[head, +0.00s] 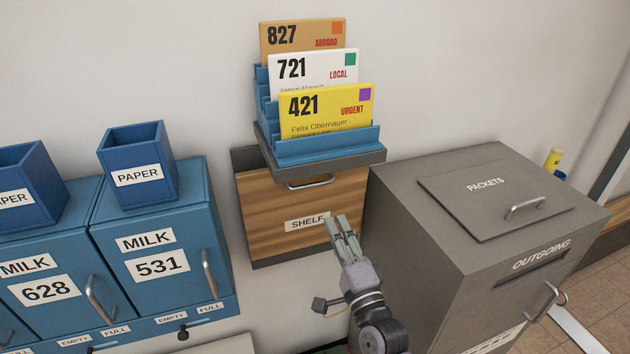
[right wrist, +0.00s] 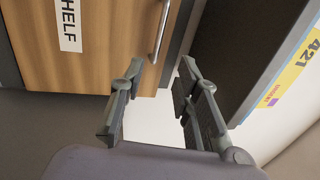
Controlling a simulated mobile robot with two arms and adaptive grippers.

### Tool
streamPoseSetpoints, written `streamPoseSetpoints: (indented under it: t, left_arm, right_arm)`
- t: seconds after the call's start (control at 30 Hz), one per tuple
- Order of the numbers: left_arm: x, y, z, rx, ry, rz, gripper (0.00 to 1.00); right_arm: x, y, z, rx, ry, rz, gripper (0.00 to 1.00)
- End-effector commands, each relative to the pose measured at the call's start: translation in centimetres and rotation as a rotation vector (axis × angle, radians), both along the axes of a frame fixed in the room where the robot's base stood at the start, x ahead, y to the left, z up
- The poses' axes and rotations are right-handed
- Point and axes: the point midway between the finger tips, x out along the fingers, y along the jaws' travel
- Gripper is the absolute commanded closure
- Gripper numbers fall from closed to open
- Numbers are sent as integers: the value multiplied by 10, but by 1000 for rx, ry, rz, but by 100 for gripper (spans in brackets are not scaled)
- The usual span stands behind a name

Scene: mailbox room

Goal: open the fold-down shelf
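The fold-down shelf (head: 265,214) is a wood-grain panel with a SHELF label, upright and shut against the wall. Its metal bar handle (head: 312,183) is near the top edge. The panel (right wrist: 110,40) and handle (right wrist: 162,28) also show in the right wrist view. My right gripper (head: 343,222) is in front of the panel's lower right part, below the handle in the head view. In the right wrist view its fingers (right wrist: 160,70) are apart and empty, with the handle ahead of the gap between them, not gripped. My left gripper is not in view.
A grey ledge (head: 365,158) juts out just above the handle, carrying a blue rack (head: 330,148) of letters. A grey packets box (head: 410,210) stands close on the right. Blue milk boxes (head: 195,225) stand on the left.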

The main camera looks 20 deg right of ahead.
Motion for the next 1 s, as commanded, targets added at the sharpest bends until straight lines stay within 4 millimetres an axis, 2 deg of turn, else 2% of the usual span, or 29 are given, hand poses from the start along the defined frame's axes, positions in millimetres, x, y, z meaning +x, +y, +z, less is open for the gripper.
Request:
streamPoseSetpoints:
  t: [0.03,0.3,0.53,0.73,1.0]
  left_arm:
    - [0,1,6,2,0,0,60]
    - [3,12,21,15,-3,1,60]
    - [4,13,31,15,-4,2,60]
    - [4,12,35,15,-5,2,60]
    - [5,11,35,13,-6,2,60]
  right_arm:
    - [12,0,7,-1,-3,0,70]
    - [70,2,20,-3,0,0,70]
    - [113,4,29,-4,1,0,70]
    - [133,5,32,-3,2,0,70]
    - [139,5,32,-3,2,0,70]
